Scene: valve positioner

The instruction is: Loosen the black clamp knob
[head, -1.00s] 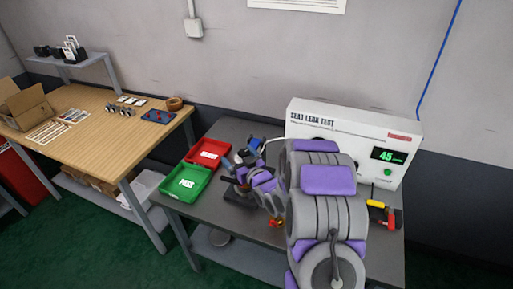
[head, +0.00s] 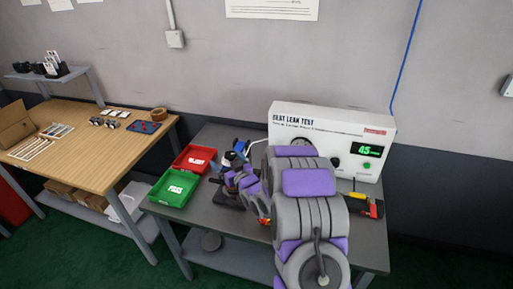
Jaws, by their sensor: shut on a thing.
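My arm reaches over the dark grey bench (head: 345,237), and my gripper (head: 232,178) is at the small fixture (head: 229,197) just right of the trays. The fixture has a dark base and a blue and black part on top. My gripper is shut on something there. The black clamp knob cannot be made out; my gripper and wrist cover that spot. The fingertips are too small to see clearly.
A red tray (head: 194,159) and a green tray (head: 174,188) lie left of the fixture. The white leak test box (head: 335,125) stands behind my arm, its display reading 45. A yellow and red tool (head: 365,203) lies at right. A wooden table (head: 85,155) is at far left.

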